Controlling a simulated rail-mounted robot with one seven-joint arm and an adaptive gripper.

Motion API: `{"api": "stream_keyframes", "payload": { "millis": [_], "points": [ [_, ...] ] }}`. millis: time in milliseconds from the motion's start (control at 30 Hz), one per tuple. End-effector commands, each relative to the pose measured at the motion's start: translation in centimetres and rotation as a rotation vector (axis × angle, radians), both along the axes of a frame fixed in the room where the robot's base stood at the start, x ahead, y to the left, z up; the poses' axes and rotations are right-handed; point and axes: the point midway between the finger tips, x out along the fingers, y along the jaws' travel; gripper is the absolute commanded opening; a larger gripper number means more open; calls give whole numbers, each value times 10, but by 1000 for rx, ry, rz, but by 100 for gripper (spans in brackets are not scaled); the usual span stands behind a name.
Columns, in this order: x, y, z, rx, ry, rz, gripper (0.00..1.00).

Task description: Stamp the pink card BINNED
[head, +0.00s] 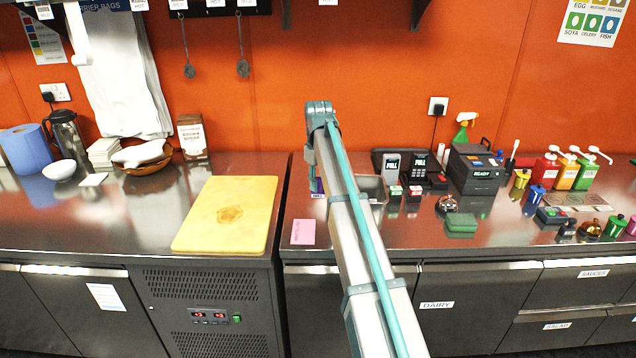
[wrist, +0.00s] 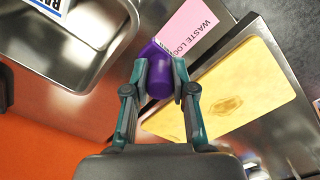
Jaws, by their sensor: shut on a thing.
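The pink card (head: 303,232) lies flat on the steel counter, just right of the yellow board. In the wrist view the card (wrist: 187,32) shows the words "WASTE LOG" and is partly hidden behind the held thing. My gripper (wrist: 160,76) is shut on a purple stamp (wrist: 160,77), which is held between both fingertips. The stamp's face and any wording on it are hidden. In the head view my arm hides most of the gripper; a bit of purple (head: 317,187) shows beside it, behind the card.
The yellow board (head: 225,188) is left of the card, across a counter seam. A metal tray (head: 372,186) is behind my arm. Further right are card readers (head: 420,168), a green pad (head: 460,224), a bell (head: 447,204) and several coloured stamps (head: 520,183). Counter around the card is clear.

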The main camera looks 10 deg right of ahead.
Motion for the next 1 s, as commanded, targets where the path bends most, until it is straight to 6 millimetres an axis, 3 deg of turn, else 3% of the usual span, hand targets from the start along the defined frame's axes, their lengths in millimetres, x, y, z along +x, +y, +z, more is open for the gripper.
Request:
{"api": "stream_keyframes", "payload": {
  "millis": [367, 567, 800, 1000],
  "points": [
    [-2, 9, 8, 0, 1, 12, 2],
    [-8, 27, -3, 0, 3, 79, 2],
    [-14, 49, -38, 0, 3, 416, 2],
    [-8, 51, -59, 0, 0, 667, 2]
  ]
}}
